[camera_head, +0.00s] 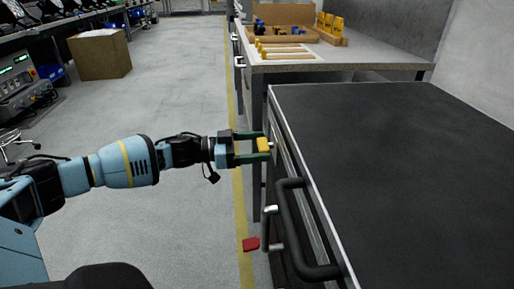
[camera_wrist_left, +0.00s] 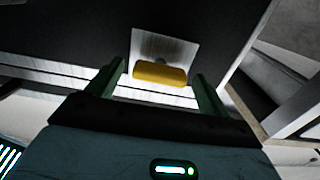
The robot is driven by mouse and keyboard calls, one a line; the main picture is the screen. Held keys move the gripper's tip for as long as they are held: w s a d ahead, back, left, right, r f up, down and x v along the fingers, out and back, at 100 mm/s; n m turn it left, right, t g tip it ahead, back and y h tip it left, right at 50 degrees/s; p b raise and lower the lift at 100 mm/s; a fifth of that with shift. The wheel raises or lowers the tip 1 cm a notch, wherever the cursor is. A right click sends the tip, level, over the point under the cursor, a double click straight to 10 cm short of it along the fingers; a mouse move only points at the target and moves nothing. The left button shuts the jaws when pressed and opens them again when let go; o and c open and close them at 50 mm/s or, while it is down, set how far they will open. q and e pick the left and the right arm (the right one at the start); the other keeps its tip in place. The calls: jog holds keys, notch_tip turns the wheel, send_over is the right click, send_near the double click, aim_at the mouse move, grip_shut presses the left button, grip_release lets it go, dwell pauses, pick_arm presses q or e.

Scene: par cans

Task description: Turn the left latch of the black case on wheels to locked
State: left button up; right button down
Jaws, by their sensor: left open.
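The black case (camera_head: 410,170) fills the right of the head view, with a metal-edged top and a black handle (camera_head: 292,225) on its near side. The left latch (camera_head: 263,145) is a yellow knob on the case's side, beyond the handle. In the left wrist view the yellow latch (camera_wrist_left: 160,75) lies lengthwise across the gap between the fingers, in front of a pale metal plate (camera_wrist_left: 163,47). My left gripper (camera_head: 262,147) is open, with one finger on each side of the latch. Contact cannot be told. My right gripper is not in view.
A workbench (camera_head: 330,55) with wooden racks and yellow items stands beyond the case. A red piece (camera_head: 250,244) shows low beside the case, near the handle. The grey floor on the left is mostly clear, with a cardboard box (camera_head: 100,55) farther back.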

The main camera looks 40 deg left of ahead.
pick_arm(q)
jog(key=shift+c, duration=0.4)
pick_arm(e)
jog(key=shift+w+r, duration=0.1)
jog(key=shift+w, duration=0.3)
